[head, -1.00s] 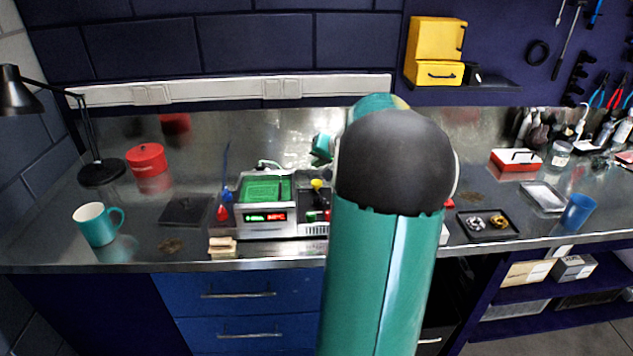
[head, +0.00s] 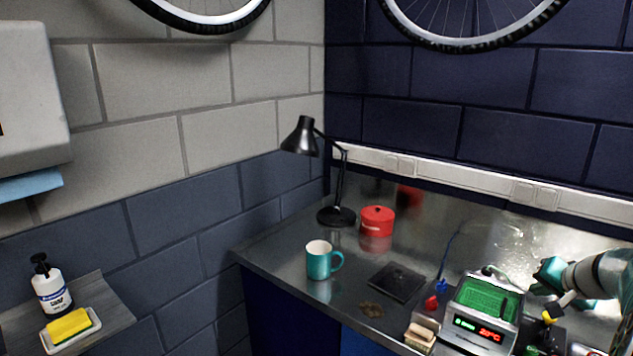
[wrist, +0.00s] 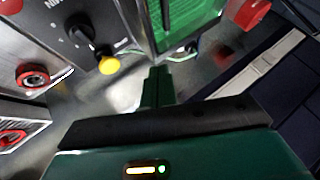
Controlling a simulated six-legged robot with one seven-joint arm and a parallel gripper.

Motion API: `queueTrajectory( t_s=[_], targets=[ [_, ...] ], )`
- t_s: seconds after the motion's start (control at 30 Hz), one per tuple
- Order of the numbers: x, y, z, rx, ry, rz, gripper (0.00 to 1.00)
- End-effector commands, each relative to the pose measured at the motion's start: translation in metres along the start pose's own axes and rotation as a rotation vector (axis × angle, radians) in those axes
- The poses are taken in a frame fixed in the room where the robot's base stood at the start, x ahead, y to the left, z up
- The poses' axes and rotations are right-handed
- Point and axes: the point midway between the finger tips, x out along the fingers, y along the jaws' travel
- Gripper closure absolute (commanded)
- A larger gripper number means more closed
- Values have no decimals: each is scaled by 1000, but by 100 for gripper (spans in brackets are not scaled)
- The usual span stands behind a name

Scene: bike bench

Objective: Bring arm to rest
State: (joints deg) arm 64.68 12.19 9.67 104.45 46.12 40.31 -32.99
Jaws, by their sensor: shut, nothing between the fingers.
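My gripper (head: 548,274) is at the right of the head view, at the end of my arm, above and just behind the steel device (head: 482,340) with a green basin and lit displays. In the wrist view my gripper's fingers (wrist: 158,74) are together with nothing between them. They point toward the device's green basin (wrist: 188,22) and a yellow knob (wrist: 109,65); I cannot tell the exact gap. The rest of my arm is cut off by the right edge of the head view.
A teal mug (head: 319,262), red pot (head: 377,222), black lamp (head: 336,215) and dark flat pad (head: 397,281) stand on the metal bench. A soap bottle (head: 52,291) and yellow sponge (head: 69,325) sit on a side shelf.

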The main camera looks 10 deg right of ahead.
Motion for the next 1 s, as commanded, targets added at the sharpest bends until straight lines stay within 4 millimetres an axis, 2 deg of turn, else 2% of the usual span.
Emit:
queueTrajectory(
  t_s=[0.03,0.1,0.2,0.3,0.43,0.6,0.8,0.9,1.0],
  targets=[
    [-3,-32,16,-51,-29,-6,100],
    [-9,-72,44,-122,-73,-8,100],
    [-22,-121,88,-223,-134,-6,100],
    [-40,-159,134,-321,-186,-2,100],
    [-66,-193,193,-446,-237,4,100],
    [-104,-215,266,-602,-280,10,100],
    [-143,-212,339,-772,-299,9,100],
    [-156,-204,362,-834,-299,7,100],
    [-162,-198,376,-871,-297,6,100]
  ],
)
